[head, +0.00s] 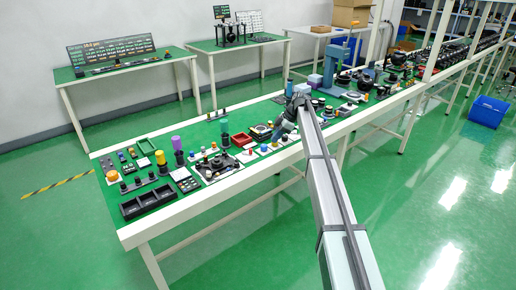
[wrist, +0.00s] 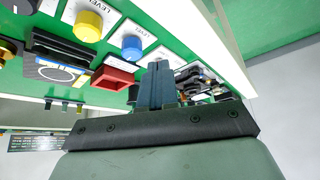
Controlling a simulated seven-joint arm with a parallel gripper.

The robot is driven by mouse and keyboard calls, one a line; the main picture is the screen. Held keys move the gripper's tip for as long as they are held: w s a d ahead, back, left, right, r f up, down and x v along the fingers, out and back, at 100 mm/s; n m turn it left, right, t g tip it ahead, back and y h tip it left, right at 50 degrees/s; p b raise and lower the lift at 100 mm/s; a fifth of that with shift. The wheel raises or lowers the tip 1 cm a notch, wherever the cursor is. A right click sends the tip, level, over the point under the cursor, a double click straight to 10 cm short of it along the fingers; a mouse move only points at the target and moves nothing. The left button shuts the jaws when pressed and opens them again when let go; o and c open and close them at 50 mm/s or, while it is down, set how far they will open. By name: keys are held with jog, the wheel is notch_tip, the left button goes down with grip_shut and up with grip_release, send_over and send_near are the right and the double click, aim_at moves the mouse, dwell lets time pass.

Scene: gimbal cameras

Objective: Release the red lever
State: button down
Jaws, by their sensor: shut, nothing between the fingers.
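My gripper (head: 290,122) is over the middle of the long green-topped table in the head view. In the wrist view its dark fingers (wrist: 158,68) are together, with nothing seen between them. The fingertips overlap a white plate (wrist: 168,54) near the table's white edge. Whatever stands on that plate is hidden behind the fingers, and I cannot make out a red lever for sure. Beside it are a blue knob (wrist: 132,47) and a yellow knob (wrist: 88,25) on white labelled plates. I cannot tell whether the fingertips touch anything.
A red tray (wrist: 112,77) lies close to the fingers. The table (head: 127,232) is crowded with knobs, green and black trays and devices on both sides of my gripper. Taller purple and green cylinders (head: 177,142) stand to the left. The floor in front is clear.

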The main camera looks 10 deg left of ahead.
jog(key=shift+w+a+r+m+t+y, duration=0.1)
jog(key=shift+a+r+m+y, duration=0.25)
jog(key=shift+m, duration=1.4)
jog(key=shift+w+a+r+m+t+y, duration=0.15)
jog(key=shift+a+m, duration=0.25)
jog(key=shift+m, duration=1.4)
jog(key=shift+w+a+r+m+t+y, duration=0.1)
jog(key=shift+a+r+m+y, duration=0.25)
jog(key=shift+m, duration=1.4)
jog(key=shift+f, duration=0.1)
jog(key=shift+x, duration=5.05)
